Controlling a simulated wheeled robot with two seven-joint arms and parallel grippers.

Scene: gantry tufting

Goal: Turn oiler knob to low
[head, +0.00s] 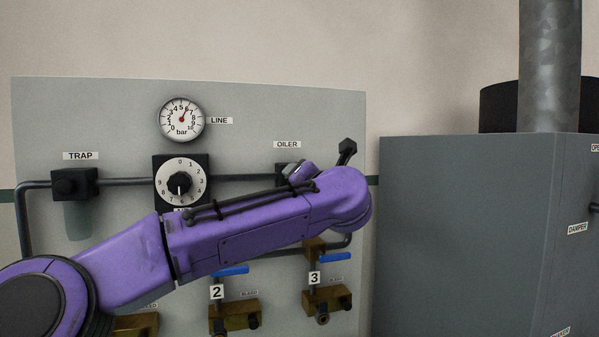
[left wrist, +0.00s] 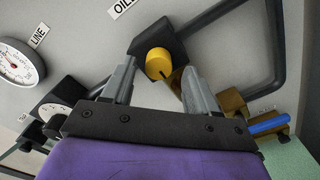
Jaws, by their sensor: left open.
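The oiler is a black block with a yellow round knob (left wrist: 158,64), seen in the left wrist view; the knob has a dark pointer mark at its lower right. In the head view the "OILER" label (head: 287,144) shows, but my purple left arm covers most of the oiler and hides the knob. My left gripper (left wrist: 160,67) is open, with its two grey fingers on either side of the knob in the picture. I cannot tell how far the fingertips are from it, and there is no clear contact. My right gripper is in neither view.
The grey panel (head: 110,115) carries a line gauge (head: 182,119), a white dial (head: 180,184), a trap (head: 74,184), pipes and blue-handled valves (head: 324,268) below my arm. A large grey cabinet (head: 460,220) with a flue (head: 550,65) stands at the right.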

